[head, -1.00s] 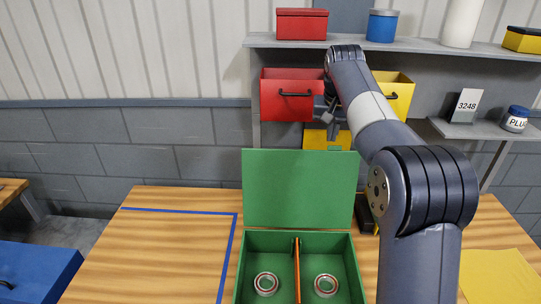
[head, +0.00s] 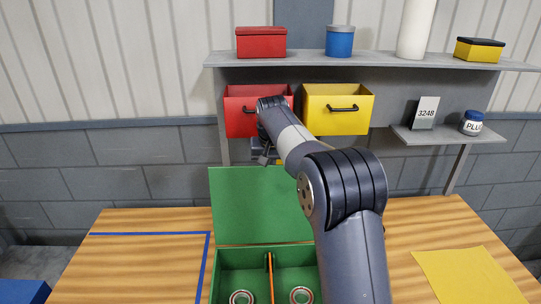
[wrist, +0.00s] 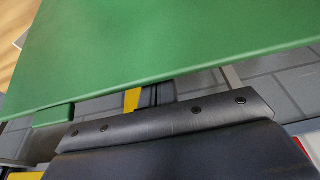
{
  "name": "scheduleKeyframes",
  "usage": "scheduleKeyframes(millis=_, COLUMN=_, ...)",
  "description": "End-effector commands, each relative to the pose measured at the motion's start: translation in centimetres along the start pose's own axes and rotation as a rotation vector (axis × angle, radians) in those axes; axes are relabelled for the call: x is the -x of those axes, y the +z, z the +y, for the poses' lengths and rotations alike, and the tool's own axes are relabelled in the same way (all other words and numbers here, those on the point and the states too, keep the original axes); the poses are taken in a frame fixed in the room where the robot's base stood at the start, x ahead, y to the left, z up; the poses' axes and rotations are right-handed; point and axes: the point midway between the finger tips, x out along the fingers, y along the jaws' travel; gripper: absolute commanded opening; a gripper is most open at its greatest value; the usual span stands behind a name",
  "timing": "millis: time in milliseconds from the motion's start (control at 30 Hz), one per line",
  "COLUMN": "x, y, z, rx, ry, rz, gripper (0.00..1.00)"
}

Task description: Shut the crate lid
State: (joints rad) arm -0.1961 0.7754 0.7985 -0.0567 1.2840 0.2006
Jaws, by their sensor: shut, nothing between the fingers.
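The green crate (head: 228,262) stands on the wooden table with its lid (head: 245,205) open, raised upright at the back edge. An orange-brown divider (head: 270,275) splits the inside, with a metal ring in each half: left ring (head: 241,297) and right ring (head: 301,295). My gripper (head: 264,158) is at the lid's top edge, shut and empty; the arm partly hides it, and I cannot tell whether it touches the lid. In the wrist view the lid (wrist: 170,50) fills the top, with a small green tab (wrist: 54,115) at its edge, close to my gripper's dark body.
A shelf (head: 400,66) behind holds a red drawer (head: 238,118) and a yellow drawer (head: 335,118), both near my arm. A blue tape outline (head: 150,234) marks bare table at left. A yellow sheet (head: 465,275) lies at right.

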Motion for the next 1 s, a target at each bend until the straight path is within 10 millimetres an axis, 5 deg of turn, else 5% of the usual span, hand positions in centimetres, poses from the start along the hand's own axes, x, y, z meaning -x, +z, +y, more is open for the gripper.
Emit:
scheduleKeyframes(millis=233, x=-1.13, y=0.02, z=0.02, rx=0.0, ry=0.0, rz=0.0, gripper=0.0)
scheduleKeyframes(millis=1000, x=-0.43, y=0.8, z=0.89, rx=-0.001, ry=0.0, rz=0.065, gripper=0.0)
